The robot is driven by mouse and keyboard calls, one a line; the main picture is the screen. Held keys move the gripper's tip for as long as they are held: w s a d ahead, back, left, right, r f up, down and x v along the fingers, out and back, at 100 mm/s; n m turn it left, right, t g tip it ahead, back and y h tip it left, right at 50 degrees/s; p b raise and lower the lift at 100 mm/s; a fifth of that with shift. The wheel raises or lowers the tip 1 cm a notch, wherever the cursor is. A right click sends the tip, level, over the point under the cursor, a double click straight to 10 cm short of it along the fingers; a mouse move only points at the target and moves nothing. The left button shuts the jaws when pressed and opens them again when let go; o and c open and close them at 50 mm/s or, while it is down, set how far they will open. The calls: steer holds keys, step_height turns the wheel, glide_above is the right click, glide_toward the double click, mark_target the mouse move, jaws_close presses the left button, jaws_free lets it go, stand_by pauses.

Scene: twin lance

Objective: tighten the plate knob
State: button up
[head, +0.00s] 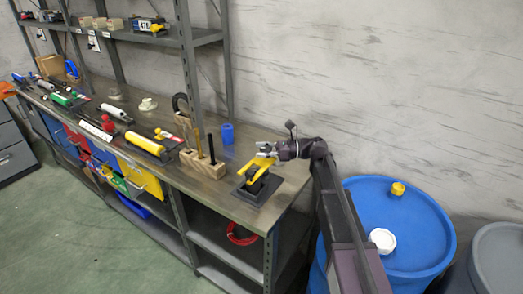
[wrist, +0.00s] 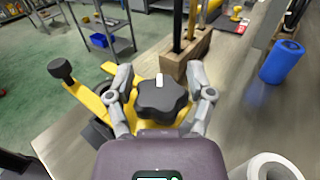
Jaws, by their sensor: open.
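The plate knob (wrist: 162,99) is a dark, lobed knob with a white mark on its top. It sits on a yellow part (wrist: 108,98) in the wrist view. In the head view the yellow part (head: 256,172) stands on a dark base plate (head: 258,189) near the right end of the workbench. My gripper (wrist: 162,88) is open, with one grey finger on each side of the knob. I cannot tell whether the fingers touch it. In the head view my gripper (head: 266,153) is at the top of the yellow part, and the knob is hard to make out.
A wooden block (head: 203,165) with upright tools stands left of the yellow part. A blue cylinder (head: 227,134) stands behind on the bench (head: 222,197). Yellow-handled tools lie farther left.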

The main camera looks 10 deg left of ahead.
steer(key=c, duration=0.9)
steer(key=shift+m+t, duration=0.7)
steer(key=shift+t, duration=0.4)
steer(key=m+t, duration=0.3)
steer(key=t, duration=0.2)
steer(key=shift+w, duration=0.1)
steer(key=shift+o, duration=0.2)
steer(key=shift+w+d+m+t+h, duration=0.15)
steer(key=shift+m+t+h, duration=0.4)
steer(key=shift+m+t, duration=0.7)
steer(key=shift+w+a+m+t+h, duration=0.1)
steer(key=shift+w+m+t+h, duration=0.15)
steer(key=shift+m+t+h, duration=0.95)
steer(key=shift+w+d+m+t+y, duration=0.15)
steer(key=shift+m+t, duration=0.6)
steer(key=shift+t, duration=1.2)
steer(key=shift+w, duration=0.1)
steer(key=o, duration=0.9)
steer(key=shift+a, duration=0.1)
steer(key=shift+c, duration=0.2)
